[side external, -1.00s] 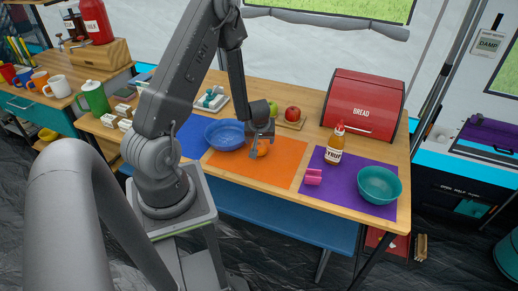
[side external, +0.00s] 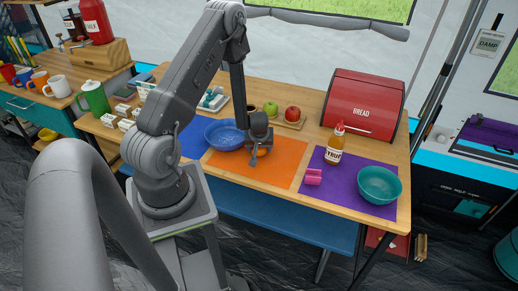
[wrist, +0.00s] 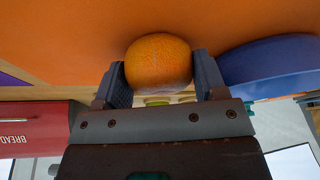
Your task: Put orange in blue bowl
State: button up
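The orange (wrist: 158,62) sits over the orange mat between the two fingers of my gripper (wrist: 160,75) in the wrist view. The fingers stand spread, one on each side of it and very close to its skin; firm contact is not clear. In the side external view my gripper (side external: 258,157) points down at the mat, just right of the blue bowl, and mostly hides the orange. The blue bowl (side external: 224,135) stands upright across the edge of the blue and orange mats and looks empty. Its side also shows at the right of the wrist view (wrist: 270,65).
The orange mat (side external: 285,165) is clear to the right. Behind are a fruit board with apples (side external: 292,114) and a red bread box (side external: 362,105).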

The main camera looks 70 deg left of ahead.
jog(key=c, duration=0.4)
jog(key=shift+r, duration=0.45)
notch_tip(320, 180, up, 4)
jog(key=shift+f, duration=0.15)
jog(key=s+a+r, duration=0.4)
jog(key=s+r, duration=0.2)
jog(key=s, duration=0.4)
jog(key=n+g, duration=0.2)
jog(key=n, duration=0.3)
send_over(227, 137)
jog(key=d, duration=0.2)
jog(key=shift+f, duration=1.25)
jog(key=shift+y, duration=0.3)
jog(key=shift+a+f, duration=0.15)
jog(key=shift+f, duration=1.7)
jog(key=shift+a+f, duration=0.1)
jog(key=shift+f, duration=1.7)
